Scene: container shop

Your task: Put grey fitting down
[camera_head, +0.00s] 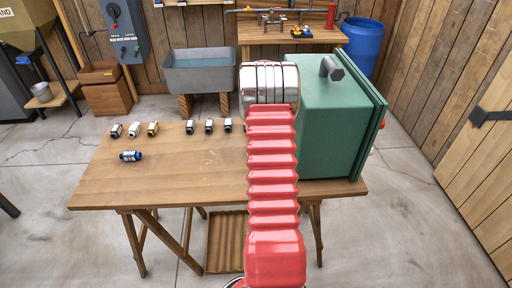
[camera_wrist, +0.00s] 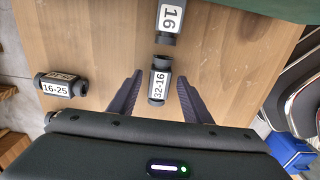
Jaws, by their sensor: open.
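In the wrist view, a dark grey fitting (camera_wrist: 158,88) with a white label reading 32-16 is on the wooden table between the two fingers of my gripper (camera_wrist: 160,77). The fingers are open, with a gap on each side of it. A second grey fitting labelled 16 (camera_wrist: 170,20) is just beyond it. A third, labelled 16-25 (camera_wrist: 60,87), is off to the left. In the head view my arm hides the gripper and whatever is between its fingers.
In the head view the wooden table (camera_head: 130,185) carries several small fittings, with a blue one (camera_head: 130,155) nearer the left. A green cabinet (camera_head: 325,125) stands at the table's right. Bare wood lies in the table's front left. A grey sink (camera_head: 200,80) is behind.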

